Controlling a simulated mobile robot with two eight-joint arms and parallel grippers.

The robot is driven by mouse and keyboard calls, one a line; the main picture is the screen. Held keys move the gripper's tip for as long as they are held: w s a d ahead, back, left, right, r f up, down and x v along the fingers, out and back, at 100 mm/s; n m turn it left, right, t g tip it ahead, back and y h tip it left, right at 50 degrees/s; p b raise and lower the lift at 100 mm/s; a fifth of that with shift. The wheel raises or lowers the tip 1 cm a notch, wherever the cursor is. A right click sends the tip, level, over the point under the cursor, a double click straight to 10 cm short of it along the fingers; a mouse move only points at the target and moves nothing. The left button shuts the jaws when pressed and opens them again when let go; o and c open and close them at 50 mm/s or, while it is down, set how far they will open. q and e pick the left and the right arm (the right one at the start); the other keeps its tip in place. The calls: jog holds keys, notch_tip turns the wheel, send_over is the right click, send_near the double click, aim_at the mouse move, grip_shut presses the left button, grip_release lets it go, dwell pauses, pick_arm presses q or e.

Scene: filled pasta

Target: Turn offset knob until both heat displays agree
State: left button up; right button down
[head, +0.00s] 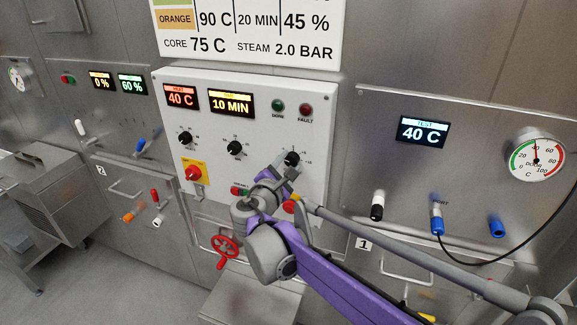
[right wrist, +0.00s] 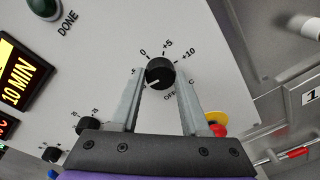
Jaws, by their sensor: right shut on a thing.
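The black offset knob (head: 291,158) sits at the lower right of the white control panel (head: 320,120). In the right wrist view the knob (right wrist: 160,73) is between my gripper's two fingers, and its white mark points to the lower left. My right gripper (head: 286,171) is shut on the knob; it also shows in the right wrist view (right wrist: 160,78). The red heat display (head: 181,96) on the panel reads 40 C. The blue-white test display (head: 423,131) on the steel wall to the right also reads 40 C. My left gripper is out of view.
A timer display (head: 231,103) reads 10 MIN. Two other black knobs (head: 185,138) (head: 235,148) and a red switch on yellow (head: 193,173) are on the panel. A round gauge (head: 536,154) and a cabled blue probe plug (head: 437,222) are to the right. A red handwheel (head: 226,246) is below.

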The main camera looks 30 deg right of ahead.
jog(key=shift+n+b, duration=0.35)
jog(key=shift+n, duration=1.45)
jog(key=shift+g, duration=0.3)
jog(key=shift+c, duration=1.9)
grip_release()
jog(key=shift+a, duration=0.1)
jog(key=f+v, duration=0.1)
jog(key=v, duration=0.9)
jog(key=shift+s+a+r+b, duration=0.25)
jog(key=shift+r+b, duration=0.1)
jog(key=shift+b, duration=0.05)
